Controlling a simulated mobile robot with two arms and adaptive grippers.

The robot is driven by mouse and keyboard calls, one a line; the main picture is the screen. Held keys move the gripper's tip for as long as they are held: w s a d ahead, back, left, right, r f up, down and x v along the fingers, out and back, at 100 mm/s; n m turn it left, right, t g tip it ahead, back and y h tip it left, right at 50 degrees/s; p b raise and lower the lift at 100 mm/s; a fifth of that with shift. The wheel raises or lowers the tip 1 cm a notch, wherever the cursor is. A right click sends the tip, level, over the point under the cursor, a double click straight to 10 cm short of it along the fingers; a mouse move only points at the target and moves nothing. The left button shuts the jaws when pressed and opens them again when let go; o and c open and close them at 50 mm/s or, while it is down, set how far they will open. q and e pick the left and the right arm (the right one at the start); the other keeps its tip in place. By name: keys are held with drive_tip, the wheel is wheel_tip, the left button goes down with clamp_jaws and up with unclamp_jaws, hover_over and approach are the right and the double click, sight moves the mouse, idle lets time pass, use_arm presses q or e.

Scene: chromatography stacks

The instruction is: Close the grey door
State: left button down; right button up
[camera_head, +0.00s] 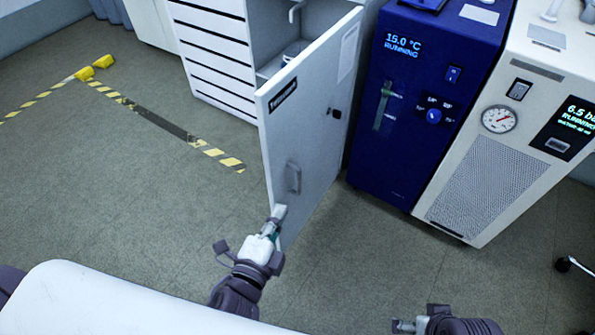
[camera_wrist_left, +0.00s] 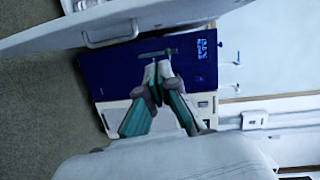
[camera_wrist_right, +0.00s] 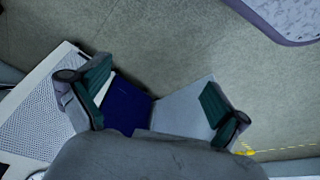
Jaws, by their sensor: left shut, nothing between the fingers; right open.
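The grey door (camera_head: 315,130) stands swung open from its cabinet (camera_head: 262,30) in the head view. It has a dark label, a small black lock and a bar handle (camera_head: 293,177) low on its face. My left gripper (camera_head: 279,211) is shut and empty, in front of the door's lower part, below the handle; I cannot tell whether it touches. In the left wrist view the door (camera_wrist_left: 60,32) and its handle cross the upper left, beside the shut fingertips (camera_wrist_left: 159,68). My right gripper (camera_wrist_right: 156,95) is open and empty, low in the head view (camera_head: 400,325).
A dark blue unit (camera_head: 420,120) stands just right of the door, and a white unit with a gauge (camera_head: 470,165) beyond it. A drawer stack (camera_head: 215,50) is left of the cabinet. Yellow-black tape (camera_head: 215,153) marks the open floor at left.

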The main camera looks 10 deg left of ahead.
sight(276, 159)
use_arm(q)
drive_tip(key=shift+m+t, duration=0.4)
drive_tip(key=shift+t, duration=0.1)
drive_tip(key=shift+w+a+r+p, duration=0.15)
drive_tip(key=shift+w+a+r, duration=0.45)
drive_tip(key=shift+w, duration=1.3)
drive_tip(key=shift+w+a+r+p, duration=0.2)
drive_tip(key=shift+w+a+r, duration=0.4)
drive_tip(key=shift+w, duration=1.25)
drive_tip(key=shift+w+a+r+p, duration=0.15)
drive_tip(key=shift+w+a+r, duration=0.4)
drive_tip(key=shift+w, duration=1.35)
use_arm(e)
drive_tip(key=shift+w+d+f, duration=0.3)
drive_tip(key=shift+w+d, duration=0.05)
use_arm(q)
drive_tip(key=shift+r, duration=0.1)
